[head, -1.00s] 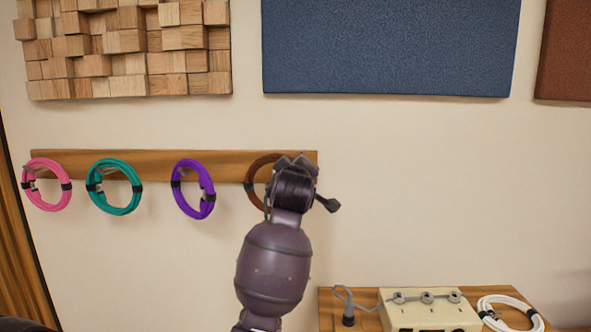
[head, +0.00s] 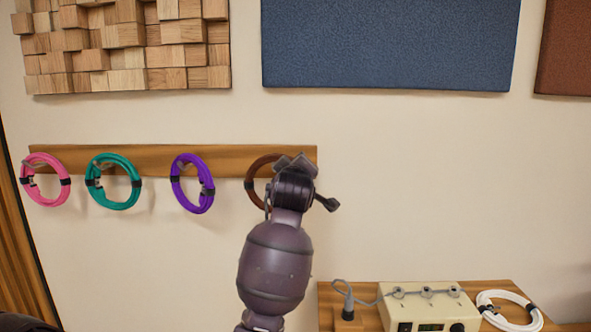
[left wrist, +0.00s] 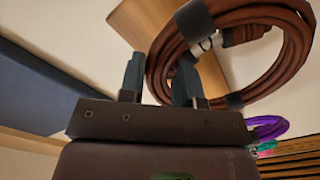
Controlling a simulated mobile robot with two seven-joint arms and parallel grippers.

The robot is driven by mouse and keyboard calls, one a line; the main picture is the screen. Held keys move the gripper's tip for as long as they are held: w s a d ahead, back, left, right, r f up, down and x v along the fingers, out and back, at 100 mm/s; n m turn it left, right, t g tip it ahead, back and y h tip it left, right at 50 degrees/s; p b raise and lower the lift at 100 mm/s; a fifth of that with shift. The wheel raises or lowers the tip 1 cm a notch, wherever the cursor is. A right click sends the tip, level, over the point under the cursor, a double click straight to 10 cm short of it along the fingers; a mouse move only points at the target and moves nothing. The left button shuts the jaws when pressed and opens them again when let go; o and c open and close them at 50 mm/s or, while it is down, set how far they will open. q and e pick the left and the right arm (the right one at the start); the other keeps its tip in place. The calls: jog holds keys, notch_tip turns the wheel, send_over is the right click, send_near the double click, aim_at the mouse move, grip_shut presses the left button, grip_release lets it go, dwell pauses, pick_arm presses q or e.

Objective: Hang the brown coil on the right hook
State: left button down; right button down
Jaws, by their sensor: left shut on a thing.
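The brown coil (head: 255,178) is at the right end of the wooden hook board (head: 225,160), partly hidden behind my left gripper (head: 296,165). In the left wrist view the brown coil (left wrist: 297,60) is a large ring with black bands, and my left gripper's fingers (left wrist: 158,78) are shut on its near side. The board's wood shows behind the coil there. The right hook is hidden behind the gripper and coil, so I cannot tell whether the coil rests on it. My right gripper is not in view.
A pink coil (head: 64,187), a teal coil (head: 134,182) and a purple coil (head: 176,187) hang left along the board. A blue panel (head: 390,45) is above. Below right, a wooden surface (head: 490,290) holds a cream box (head: 430,310) and a white coil (head: 530,313).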

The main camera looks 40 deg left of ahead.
pick_arm(q)
jog(key=c, duration=0.7)
grip_release()
jog(key=shift+c, duration=0.2)
jog(key=b+v, duration=0.1)
jog(key=v, duration=1)
jog(key=shift+b, duration=0.35)
